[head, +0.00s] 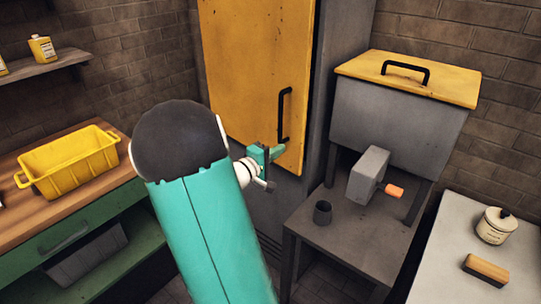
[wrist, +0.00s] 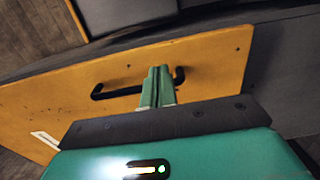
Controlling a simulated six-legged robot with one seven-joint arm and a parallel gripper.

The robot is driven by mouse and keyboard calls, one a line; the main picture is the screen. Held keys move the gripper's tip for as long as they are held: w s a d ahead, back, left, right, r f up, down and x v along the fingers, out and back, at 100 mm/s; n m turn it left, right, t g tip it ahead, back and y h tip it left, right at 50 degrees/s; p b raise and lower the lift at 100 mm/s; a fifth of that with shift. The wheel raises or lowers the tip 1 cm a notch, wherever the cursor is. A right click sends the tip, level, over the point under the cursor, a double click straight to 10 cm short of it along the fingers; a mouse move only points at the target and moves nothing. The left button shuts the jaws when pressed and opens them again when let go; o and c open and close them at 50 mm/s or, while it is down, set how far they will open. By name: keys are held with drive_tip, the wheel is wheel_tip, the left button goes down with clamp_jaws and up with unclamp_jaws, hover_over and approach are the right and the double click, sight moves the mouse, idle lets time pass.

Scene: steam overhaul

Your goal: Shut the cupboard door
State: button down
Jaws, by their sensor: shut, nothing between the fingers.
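The yellow cupboard door (head: 250,70) fills the upper middle of the head view, on a grey cupboard (head: 335,60). It appears slightly ajar, its right edge standing out from the body; the exact gap is hard to tell. Its black upright handle (head: 285,115) is near the right edge. My gripper (head: 270,152) is shut and empty near the lower end of the handle. In the wrist view my shut fingers (wrist: 158,72) overlap the handle (wrist: 105,94) against the door (wrist: 205,65). I cannot tell whether they touch.
A workbench (head: 25,225) with a yellow bin (head: 65,165) is at left. A pale counter (head: 450,265) is at right.

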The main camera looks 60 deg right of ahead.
sight(300, 137)
drive_tip(key=x, duration=0.8)
drive_tip(key=shift+r, duration=0.1)
